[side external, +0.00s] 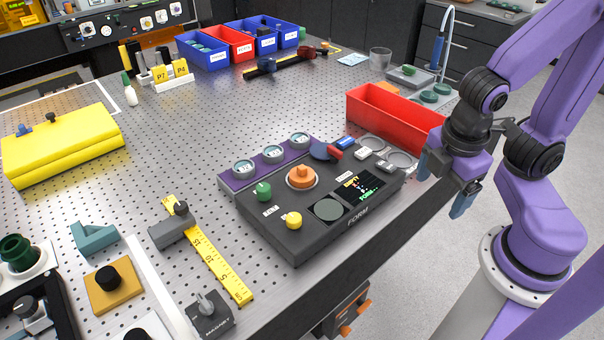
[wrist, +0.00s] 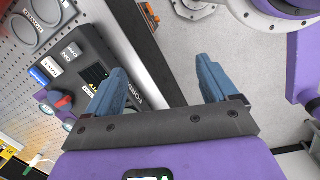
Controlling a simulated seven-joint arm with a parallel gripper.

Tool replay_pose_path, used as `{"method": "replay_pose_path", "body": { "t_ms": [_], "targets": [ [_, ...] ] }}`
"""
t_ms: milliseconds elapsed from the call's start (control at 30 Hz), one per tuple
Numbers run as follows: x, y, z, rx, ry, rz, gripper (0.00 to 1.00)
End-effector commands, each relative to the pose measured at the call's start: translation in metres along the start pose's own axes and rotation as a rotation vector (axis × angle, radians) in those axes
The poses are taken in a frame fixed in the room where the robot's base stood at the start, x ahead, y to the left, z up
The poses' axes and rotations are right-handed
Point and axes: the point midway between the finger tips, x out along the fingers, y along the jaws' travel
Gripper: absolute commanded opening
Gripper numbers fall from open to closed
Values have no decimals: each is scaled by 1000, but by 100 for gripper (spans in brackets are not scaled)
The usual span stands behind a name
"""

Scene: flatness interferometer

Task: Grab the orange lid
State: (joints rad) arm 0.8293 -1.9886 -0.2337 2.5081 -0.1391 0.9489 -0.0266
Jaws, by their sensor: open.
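The orange lid (side external: 301,175) is a round orange piece with a raised knob and a pale rim. It sits on top of the dark FORM box (side external: 290,240) in the side view. I do not see the lid in the wrist view. My gripper (side external: 442,184) is open and empty, out past the table's front edge, to the right of the box and well apart from the lid.
A green knob (side external: 263,191), yellow button (side external: 293,220) and small screen (side external: 360,188) share the box top with the lid. Behind it is a purple strip (side external: 238,180) with round dials. A red bin (side external: 395,112) stands near my gripper.

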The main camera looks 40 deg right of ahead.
Motion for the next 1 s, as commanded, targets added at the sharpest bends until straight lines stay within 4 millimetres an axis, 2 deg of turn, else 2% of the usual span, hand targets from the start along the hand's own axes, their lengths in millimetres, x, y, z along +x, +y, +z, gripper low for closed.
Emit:
{"method": "replay_pose_path", "body": {
  "t_ms": [167, 267, 400, 600, 700, 833, 1000],
  "targets": [
    [18, 36, -5, -406, -236, 245, 86],
    [20, 57, -20, -647, -359, 398, 86],
    [15, 79, -55, -981, -512, 618, 86],
    [5, 84, -112, -1345, -654, 881, 86],
    [2, 81, -130, -1445, -686, 959, 86],
    [2, 81, -140, -1495, -704, 1001, 86],
    [10, 98, -143, -1496, -708, 999, 86]
  ]
}}
